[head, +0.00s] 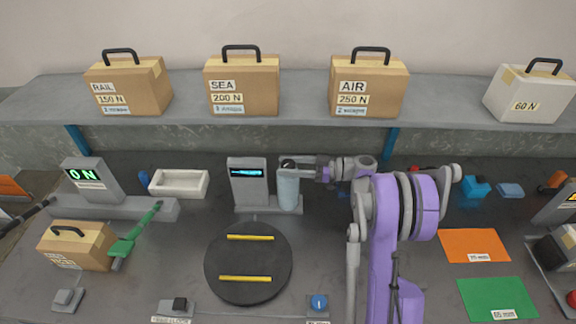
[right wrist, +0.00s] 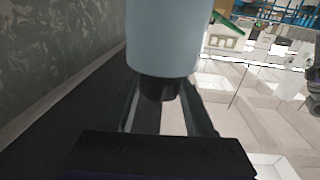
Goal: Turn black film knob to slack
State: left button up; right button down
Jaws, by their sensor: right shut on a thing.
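The black film knob (head: 287,163) sits on top of the upright pale blue film roll (head: 288,192), beside the grey post with a lit display (head: 248,182). My right gripper (head: 294,164) reaches the knob from the right and is shut on it. In the right wrist view, the two fingers (right wrist: 160,100) are on either side of the black knob (right wrist: 158,88), against the end of the film roll (right wrist: 163,38). The fingers partly hide the knob, and its turn setting cannot be read.
A black turntable (head: 248,286) with two yellow bars lies in front of the post. A white tray (head: 179,183) and a green tool (head: 130,240) are to the left. Cardboard cases stand on the back shelf (head: 300,100). Orange (head: 474,243) and green (head: 498,298) mats lie at right.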

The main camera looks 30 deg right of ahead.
aim_at(288, 163)
jog(key=shift+n+g+y, duration=0.7)
jog(key=shift+n+g, duration=0.4)
jog(key=shift+g, duration=0.45)
jog(key=shift+n+g+y, duration=0.7)
jog(key=shift+n+g, duration=0.4)
jog(key=shift+g, duration=0.45)
jog(key=shift+c, duration=1.3)
grip_release()
notch_tip(288, 163, up, 10)
jog(key=shift+c, duration=0.3)
